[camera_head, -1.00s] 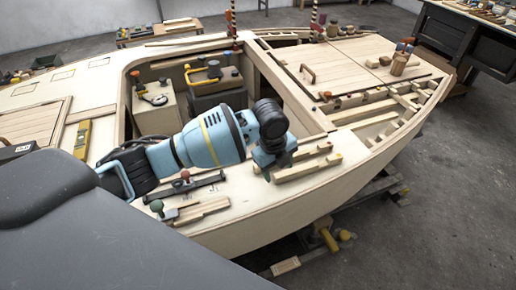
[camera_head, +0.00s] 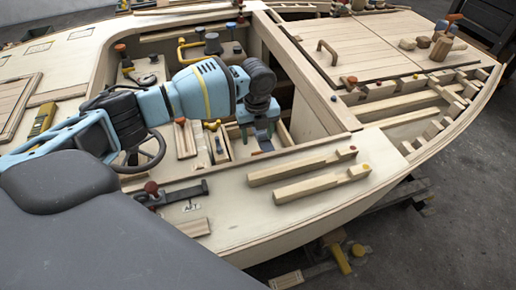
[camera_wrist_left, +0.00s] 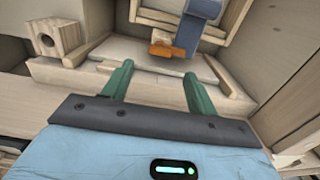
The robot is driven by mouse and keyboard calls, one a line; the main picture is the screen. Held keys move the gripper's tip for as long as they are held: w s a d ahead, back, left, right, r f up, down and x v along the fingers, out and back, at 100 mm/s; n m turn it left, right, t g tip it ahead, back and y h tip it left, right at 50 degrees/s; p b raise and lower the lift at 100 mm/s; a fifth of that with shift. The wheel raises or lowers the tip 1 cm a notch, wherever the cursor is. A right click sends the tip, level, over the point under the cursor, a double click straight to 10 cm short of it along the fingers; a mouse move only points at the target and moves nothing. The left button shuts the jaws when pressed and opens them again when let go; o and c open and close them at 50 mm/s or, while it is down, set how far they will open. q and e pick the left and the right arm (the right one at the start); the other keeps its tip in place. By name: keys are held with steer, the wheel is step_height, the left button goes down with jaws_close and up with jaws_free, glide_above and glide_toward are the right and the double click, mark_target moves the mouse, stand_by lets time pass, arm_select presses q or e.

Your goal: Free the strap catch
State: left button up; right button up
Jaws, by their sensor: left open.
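In the left wrist view an orange piece (camera_wrist_left: 168,50), which looks like the strap catch, lies at the end of a blue strap (camera_wrist_left: 203,8) against a pale wooden part. My left gripper (camera_wrist_left: 158,70) has two green fingers spread apart, with nothing between them. The orange piece is just beyond the fingertips, apart from them. In the head view my left gripper (camera_head: 258,137) points down into the hull opening, near its near side. The catch is too small and covered to make out clearly there. My right gripper is not in view.
Two wooden bars (camera_head: 305,170) lie on the near deck, right of the gripper. A dark metal latch bar (camera_head: 178,193) with a red knob is at the near left. The wooden wall of the opening (camera_head: 315,110) stands to the right. Yellow handles (camera_head: 190,50) are behind.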

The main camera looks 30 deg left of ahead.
mark_target(257, 152)
arm_select(q)
step_height(257, 152, down, 6)
steer(key=shift+f+b, duration=0.1)
steer(key=shift+b, duration=0.2)
steer(key=shift+f, duration=0.65)
steer(key=shift+c, duration=0.5)
steer(key=c, duration=0.9)
